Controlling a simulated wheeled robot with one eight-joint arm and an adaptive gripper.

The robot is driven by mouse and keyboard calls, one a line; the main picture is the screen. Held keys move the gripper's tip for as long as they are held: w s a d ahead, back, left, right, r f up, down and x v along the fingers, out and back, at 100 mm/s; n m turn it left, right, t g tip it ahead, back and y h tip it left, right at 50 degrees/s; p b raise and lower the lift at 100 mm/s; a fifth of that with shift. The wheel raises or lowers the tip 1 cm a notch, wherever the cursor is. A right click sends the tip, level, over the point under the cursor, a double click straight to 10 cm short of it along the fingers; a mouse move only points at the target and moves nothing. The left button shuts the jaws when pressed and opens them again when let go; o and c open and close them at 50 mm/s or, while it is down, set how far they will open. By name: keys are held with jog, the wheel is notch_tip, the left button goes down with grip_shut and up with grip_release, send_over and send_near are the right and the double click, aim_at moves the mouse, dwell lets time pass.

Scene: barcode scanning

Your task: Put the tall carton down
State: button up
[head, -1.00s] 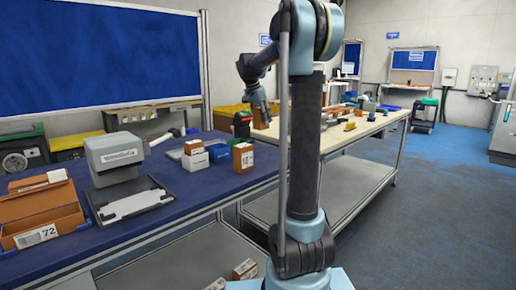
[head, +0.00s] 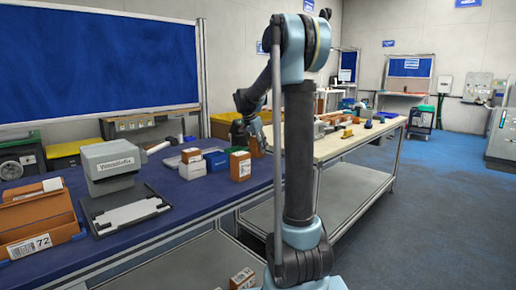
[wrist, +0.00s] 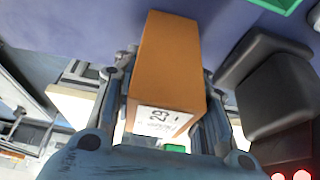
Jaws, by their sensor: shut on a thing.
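The tall carton (wrist: 170,60) is orange-brown with a white label marked 23, and it fills the middle of the wrist view. My gripper (wrist: 165,100) is shut on it, with fingers along both sides. In the head view, my gripper (head: 253,127) is over the far right end of the blue table, and the held carton (head: 257,143) shows small below it. The carton's far end lies against the blue surface in the wrist picture. I cannot tell whether it touches the table.
Another brown carton (head: 240,166) stands close by on the blue table (head: 215,196), with white and blue boxes (head: 193,164) to its left. A dark device (wrist: 270,85) is right beside the carton in the wrist view. A cream table (head: 345,142) stands behind at right.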

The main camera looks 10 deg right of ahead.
jog(key=o, duration=1.2)
jog(key=shift+o, duration=0.2)
jog(key=v, duration=1.2)
jog(key=shift+d+r, duration=0.1)
